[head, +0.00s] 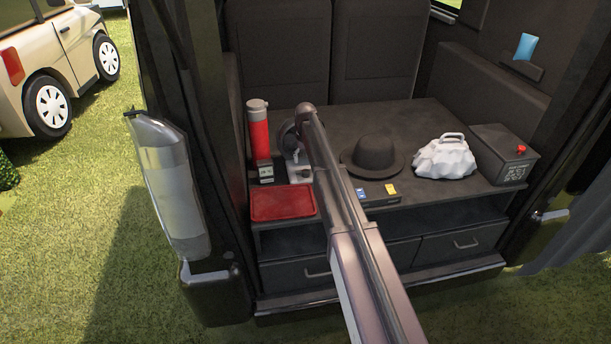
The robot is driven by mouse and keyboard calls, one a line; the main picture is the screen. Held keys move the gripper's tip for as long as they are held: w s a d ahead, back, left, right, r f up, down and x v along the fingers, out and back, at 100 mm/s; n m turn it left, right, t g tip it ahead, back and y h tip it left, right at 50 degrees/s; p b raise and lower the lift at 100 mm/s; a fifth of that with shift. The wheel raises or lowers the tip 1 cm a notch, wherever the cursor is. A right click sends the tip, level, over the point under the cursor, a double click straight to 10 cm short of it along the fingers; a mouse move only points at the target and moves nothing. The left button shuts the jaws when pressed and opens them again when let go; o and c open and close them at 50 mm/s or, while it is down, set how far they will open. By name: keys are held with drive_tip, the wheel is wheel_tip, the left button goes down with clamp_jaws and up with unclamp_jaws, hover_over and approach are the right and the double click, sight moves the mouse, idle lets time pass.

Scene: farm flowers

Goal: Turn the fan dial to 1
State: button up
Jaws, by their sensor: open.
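A small fan with a dark round head (288,136) seems to stand on the dark counter in the back of the vehicle, left of my arm. A light grey part (299,173) below the head looks like its base. The dial and its numbers are too small to make out. My arm reaches in from the bottom and its far end lies right beside the fan, covering part of it. My gripper cannot be made out; it seems hidden behind my arm. I cannot tell whether anything touches the fan.
A red flask (258,130), a small dark box (265,172) and a red tray (283,203) lie near the fan. Right of my arm are a black hat (377,153), a white bag (445,158) and a dark box with a red knob (504,152). Small blue and yellow items lie at the front edge.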

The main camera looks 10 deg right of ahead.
sight(305, 171)
drive_tip(key=shift+f+b, duration=2.6)
drive_tip(key=shift+f, duration=0.3)
clamp_jaws()
